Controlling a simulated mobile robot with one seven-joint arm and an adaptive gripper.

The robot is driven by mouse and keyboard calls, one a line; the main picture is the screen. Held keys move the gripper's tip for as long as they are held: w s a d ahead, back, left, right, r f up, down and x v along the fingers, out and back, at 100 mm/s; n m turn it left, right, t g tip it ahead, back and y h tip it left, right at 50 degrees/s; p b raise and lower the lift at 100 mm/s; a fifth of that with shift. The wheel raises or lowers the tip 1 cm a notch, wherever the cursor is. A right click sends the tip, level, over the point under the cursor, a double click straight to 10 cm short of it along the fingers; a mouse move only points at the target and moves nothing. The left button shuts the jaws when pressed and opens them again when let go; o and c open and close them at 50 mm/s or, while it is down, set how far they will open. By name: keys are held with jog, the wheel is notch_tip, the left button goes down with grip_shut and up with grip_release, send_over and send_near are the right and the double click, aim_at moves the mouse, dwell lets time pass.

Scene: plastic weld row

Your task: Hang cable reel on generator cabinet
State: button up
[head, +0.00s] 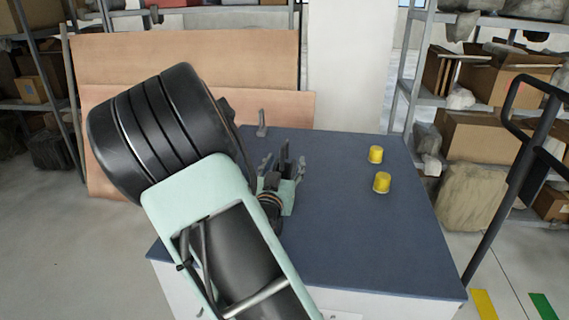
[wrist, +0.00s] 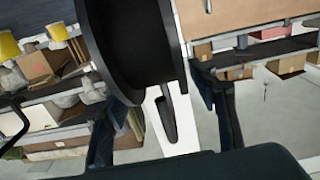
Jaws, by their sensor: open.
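The generator cabinet (head: 350,240) has a blue-grey top and white sides. A black spool, apparently the cable reel (wrist: 140,40), fills the upper middle of the wrist view, between and just beyond the fingers. In the head view I cannot clearly tell the reel apart from my arm and gripper. My gripper (head: 284,168) is over the cabinet top, its fingers (wrist: 162,105) apart. Contact with the reel cannot be made out.
Two yellow cylinders (head: 376,155) (head: 382,182) stand on the cabinet's right half. Brown panels (head: 190,60) lean behind on the left. Shelves with boxes (head: 485,135) stand at the right, near a black rail (head: 505,190). The cabinet top's front right is clear.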

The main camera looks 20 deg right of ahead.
jog(key=v, duration=0.8)
jog(key=shift+a, duration=0.4)
jog(key=shift+s+r+p, duration=0.2)
jog(key=shift+r+p, duration=0.15)
jog(key=shift+p, duration=0.65)
jog(key=shift+s+a+f+p, duration=0.2)
jog(key=shift+s+p, duration=0.25)
jog(key=shift+p, duration=0.75)
jog(key=shift+s+a+f+p, duration=0.1)
jog(key=shift+s+a+p, duration=0.3)
jog(key=shift+p, duration=0.75)
jog(key=shift+w, duration=0.1)
